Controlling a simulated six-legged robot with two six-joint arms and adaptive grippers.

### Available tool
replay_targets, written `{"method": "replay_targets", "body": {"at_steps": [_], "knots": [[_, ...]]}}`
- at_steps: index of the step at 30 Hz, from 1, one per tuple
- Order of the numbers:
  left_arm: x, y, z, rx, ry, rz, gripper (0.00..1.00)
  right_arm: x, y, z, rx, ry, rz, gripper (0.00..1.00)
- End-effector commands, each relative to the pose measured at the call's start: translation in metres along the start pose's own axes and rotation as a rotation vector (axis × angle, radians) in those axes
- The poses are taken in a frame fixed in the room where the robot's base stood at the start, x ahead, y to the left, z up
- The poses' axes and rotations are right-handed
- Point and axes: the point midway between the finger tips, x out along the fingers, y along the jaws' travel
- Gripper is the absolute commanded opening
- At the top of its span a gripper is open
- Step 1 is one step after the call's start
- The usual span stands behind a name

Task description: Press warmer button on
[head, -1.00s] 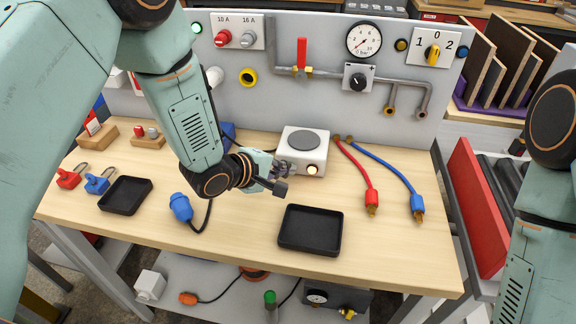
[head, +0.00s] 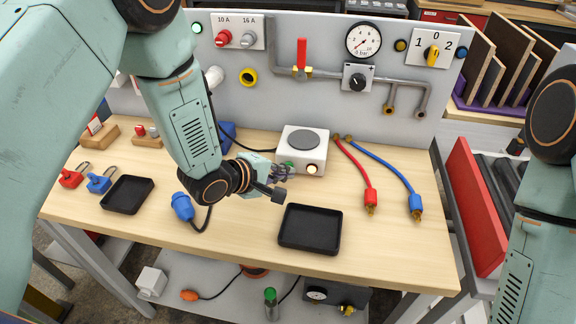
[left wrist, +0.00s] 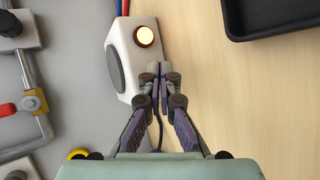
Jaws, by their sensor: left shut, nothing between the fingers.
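The warmer (head: 318,147) is a white box with a round dark-grey plate on top, standing at the back middle of the bench. Its front carries a glowing cream-yellow round light (head: 312,169), with a small green button (head: 288,164) to its left. In the left wrist view the warmer (left wrist: 125,65) and glowing light (left wrist: 145,36) lie just beyond the fingers. My left gripper (head: 289,173) is shut and empty, close to the warmer's front near the green button. Its fingertips (left wrist: 159,70) hide that button in the wrist view; I cannot tell whether they touch. My right gripper is out of view.
A black tray (head: 310,248) lies in front of the warmer, another (head: 127,207) at left. Red (head: 357,173) and blue (head: 392,171) hoses lie right of the warmer. A blue plug (head: 182,206) lies below my left arm. The panel (head: 300,105) with gauge and valves stands behind.

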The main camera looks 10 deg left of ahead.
Motion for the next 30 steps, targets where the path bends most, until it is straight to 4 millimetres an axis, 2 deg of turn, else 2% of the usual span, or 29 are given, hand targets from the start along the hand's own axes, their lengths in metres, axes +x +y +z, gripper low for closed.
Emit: {"method": "replay_targets", "body": {"at_steps": [16, 30], "knots": [[-0.034, -0.023, 0.024, 0.0, -0.001, -0.003, 0.0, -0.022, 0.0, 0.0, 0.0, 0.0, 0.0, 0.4], [-0.036, -0.026, 0.026, 0.001, 0.0, -0.001, 0.0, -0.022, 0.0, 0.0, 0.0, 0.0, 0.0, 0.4]]}}
